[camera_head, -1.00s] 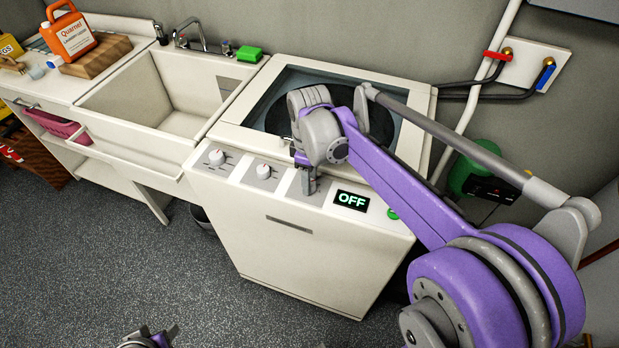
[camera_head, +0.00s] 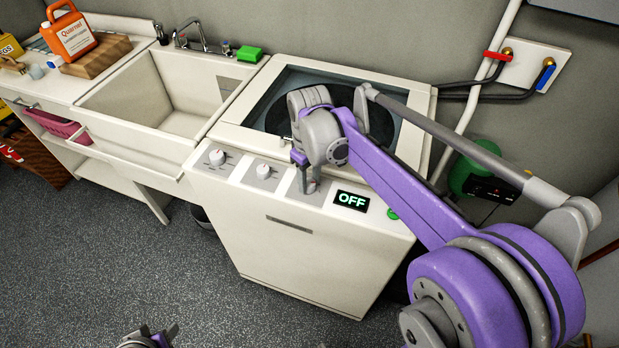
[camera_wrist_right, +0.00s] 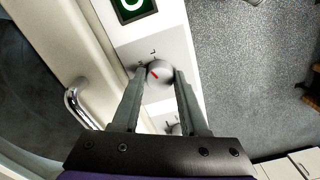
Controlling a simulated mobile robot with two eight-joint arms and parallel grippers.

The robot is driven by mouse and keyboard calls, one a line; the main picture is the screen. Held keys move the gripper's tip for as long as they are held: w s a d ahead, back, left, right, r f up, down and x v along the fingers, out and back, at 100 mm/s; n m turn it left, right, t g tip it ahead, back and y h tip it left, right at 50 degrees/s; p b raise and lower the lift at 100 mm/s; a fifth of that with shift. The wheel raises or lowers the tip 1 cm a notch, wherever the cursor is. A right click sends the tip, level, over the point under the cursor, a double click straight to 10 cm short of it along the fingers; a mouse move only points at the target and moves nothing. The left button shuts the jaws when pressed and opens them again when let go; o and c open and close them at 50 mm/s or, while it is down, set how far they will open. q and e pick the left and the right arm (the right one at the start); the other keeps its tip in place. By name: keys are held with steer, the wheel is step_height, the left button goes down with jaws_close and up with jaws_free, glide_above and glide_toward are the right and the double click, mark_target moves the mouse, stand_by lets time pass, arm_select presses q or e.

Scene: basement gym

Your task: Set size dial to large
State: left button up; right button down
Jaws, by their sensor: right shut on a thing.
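The size dial (camera_wrist_right: 159,73) is a round grey knob with a red mark, on the washer's front panel. In the right wrist view its red mark points up and left, toward the small letters printed there, an L among them. My right gripper (camera_wrist_right: 161,82) is shut on this knob, one finger on each side. In the head view the right gripper (camera_head: 309,186) is at the rightmost dial, beside the OFF display, and largely hides that knob. My left gripper (camera_head: 156,335) shows only partly at the bottom edge, its fingers apart, away from the washer.
The washer (camera_head: 290,245) has two more white dials, left (camera_head: 217,157) and middle (camera_head: 263,171), an OFF display (camera_head: 351,201) and a green button (camera_head: 393,214). A sink (camera_head: 175,100) adjoins it on the left. Pipes (camera_head: 465,120) run behind. The floor in front is clear.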

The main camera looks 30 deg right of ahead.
mark_target(310, 183)
steer(key=shift+m, duration=2.2)
steer(key=shift+c, duration=2.1)
jaws_free()
steer(key=shift+r, duration=0.15)
step_height(310, 183, up, 11)
steer(key=shift+f+p, duration=0.2)
steer(key=shift+p, duration=0.25)
